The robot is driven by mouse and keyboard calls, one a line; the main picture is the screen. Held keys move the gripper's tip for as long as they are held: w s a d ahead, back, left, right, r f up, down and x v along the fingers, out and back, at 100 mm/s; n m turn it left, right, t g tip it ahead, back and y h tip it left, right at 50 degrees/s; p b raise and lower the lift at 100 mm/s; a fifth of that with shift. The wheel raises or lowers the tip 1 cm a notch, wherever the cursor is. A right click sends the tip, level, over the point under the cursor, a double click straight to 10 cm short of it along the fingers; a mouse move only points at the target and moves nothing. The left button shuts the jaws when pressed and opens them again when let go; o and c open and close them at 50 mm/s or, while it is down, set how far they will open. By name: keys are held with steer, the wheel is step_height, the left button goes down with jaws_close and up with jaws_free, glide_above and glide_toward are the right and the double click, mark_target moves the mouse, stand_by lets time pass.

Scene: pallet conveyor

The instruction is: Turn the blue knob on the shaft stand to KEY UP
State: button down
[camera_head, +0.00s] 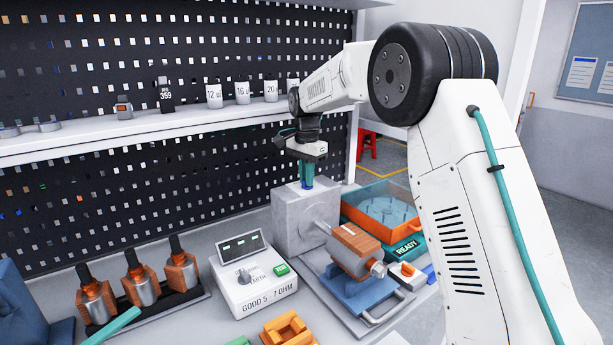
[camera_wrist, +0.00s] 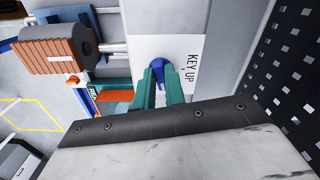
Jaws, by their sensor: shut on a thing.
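The shaft stand is a grey block (camera_head: 295,222) in the middle of the head view, with a shaft coming out of its side. The blue knob (camera_wrist: 158,63) is on a white plate (camera_wrist: 141,48) with the label KEY UP (camera_wrist: 191,68) to its right in the wrist view. My gripper (camera_head: 307,184) points down onto the top of the block. In the wrist view its teal fingers (camera_wrist: 159,82) are shut on the knob, one on each side. The fingers hide part of the knob, and I cannot tell exactly where it points.
A copper-coloured rotor (camera_head: 355,247) sits on the shaft above a blue cradle (camera_head: 362,293). An orange-rimmed tray (camera_head: 350,213) is right of the block. A white meter box (camera_head: 252,285) and a rack of several copper parts (camera_head: 140,288) are to the left. A pegboard and shelf (camera_head: 150,138) stand behind.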

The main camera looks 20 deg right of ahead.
steer(key=n, duration=0.7)
steer(key=shift+d, duration=0.1)
steer(key=n, duration=0.5)
steer(key=shift+r, duration=0.1)
steer(key=shift+d+n, duration=0.15)
steer(key=shift+n, duration=1.55)
steer(key=c, duration=1.5)
jaws_free()
steer(key=shift+o, duration=0.2)
step_height(320, 180, up, 8)
steer(key=shift+f, duration=0.1)
